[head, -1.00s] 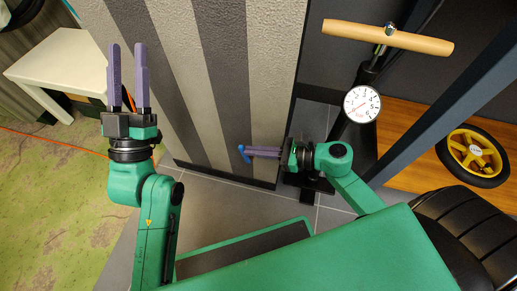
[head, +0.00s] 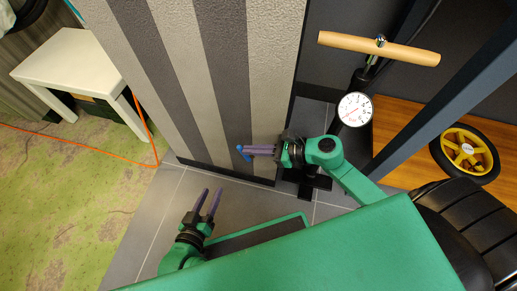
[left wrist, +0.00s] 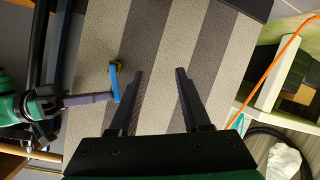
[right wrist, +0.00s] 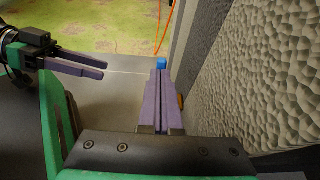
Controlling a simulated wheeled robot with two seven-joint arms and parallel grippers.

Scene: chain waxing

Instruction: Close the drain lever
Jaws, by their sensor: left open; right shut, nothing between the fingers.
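The drain lever (head: 242,153) is a small blue handle low on the striped panel. In the left wrist view the blue lever (left wrist: 115,84) hangs below a brass-coloured fitting (left wrist: 119,65). My right gripper (head: 250,150) is shut and empty, with its purple fingertips at the lever. They appear to touch it, but contact is not certain. In the right wrist view the lever's blue end (right wrist: 162,62) shows just beyond the shut fingertips (right wrist: 160,75). My left gripper (head: 211,192) is open and empty, apart from the lever and low over the grey floor.
The striped panel (head: 180,70) stands close beside my right gripper. A floor pump with a wooden handle (head: 380,48) and round gauge (head: 354,109) stands to the right. A yellow wheel (head: 465,153) is farther right. A white table (head: 75,70) and orange cable (head: 145,128) are at left.

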